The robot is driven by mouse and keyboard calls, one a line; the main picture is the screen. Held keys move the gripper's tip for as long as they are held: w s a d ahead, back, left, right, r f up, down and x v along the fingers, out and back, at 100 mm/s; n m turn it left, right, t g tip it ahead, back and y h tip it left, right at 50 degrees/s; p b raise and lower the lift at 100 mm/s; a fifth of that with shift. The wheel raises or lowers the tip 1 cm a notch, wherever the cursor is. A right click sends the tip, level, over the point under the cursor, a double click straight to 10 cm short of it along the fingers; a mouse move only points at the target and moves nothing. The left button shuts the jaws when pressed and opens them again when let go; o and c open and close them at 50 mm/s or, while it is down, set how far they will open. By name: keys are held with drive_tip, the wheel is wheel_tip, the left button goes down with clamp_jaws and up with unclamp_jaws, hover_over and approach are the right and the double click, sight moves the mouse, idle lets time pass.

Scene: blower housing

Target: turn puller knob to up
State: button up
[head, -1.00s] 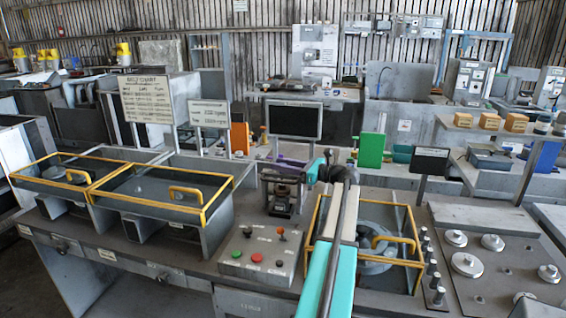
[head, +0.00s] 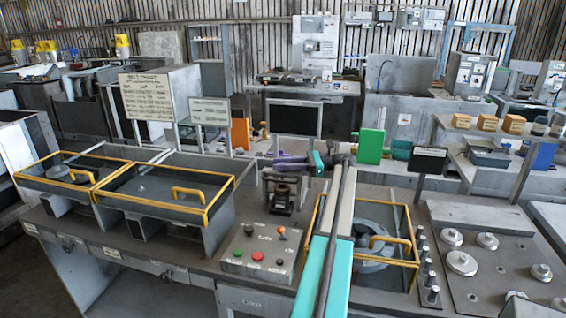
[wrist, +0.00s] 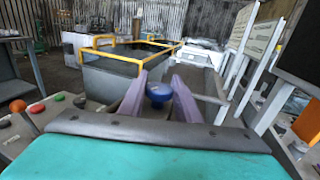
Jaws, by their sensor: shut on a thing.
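The puller knob (wrist: 159,94) is a round blue knob, seen in the wrist view between the fingertips of my gripper (wrist: 158,90). The two purple fingers are shut on it, one on each side. In the head view my purple gripper (head: 289,162) reaches left above the small puller stand (head: 282,192), behind the control box. The knob cannot be made out there; the gripper covers that spot. The knob's stem and any mark of its position are hidden.
The control box (head: 262,252) with red, green and orange controls stands in front of the puller. Yellow-framed bins (head: 165,190) are at left. A dark screen (head: 295,118) stands close behind my gripper. A yellow-framed well (head: 372,245) lies under my arm.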

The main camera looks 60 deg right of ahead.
drive_tip(key=shift+w, duration=0.1)
idle(0.3)
drive_tip(key=o, duration=1.1)
drive_tip(key=shift+c, duration=0.2)
drive_tip(key=b+v, duration=0.1)
drive_tip(key=v, duration=0.6)
drive_tip(key=shift+s+b, duration=0.25)
drive_tip(key=shift+b, duration=0.15)
drive_tip(key=shift+d, duration=0.15)
